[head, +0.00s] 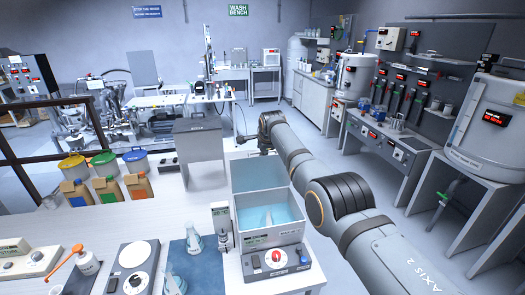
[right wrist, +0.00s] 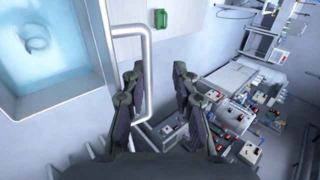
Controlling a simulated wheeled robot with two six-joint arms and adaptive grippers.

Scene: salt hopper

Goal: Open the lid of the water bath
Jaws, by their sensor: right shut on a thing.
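The water bath (head: 290,238) stands at the front right of the bench, with blue water showing inside. Its grey lid (head: 258,174) is raised at the back edge of the basin. In the right wrist view the open basin (right wrist: 98,72) shows at the upper left. My right gripper (head: 243,140) is just behind and above the lid. In the right wrist view my right gripper (right wrist: 158,88) is shut on the pale bar-shaped lid handle (right wrist: 149,58), which runs between its fingers. My left gripper is not in view.
The aisle floor to the right is free.

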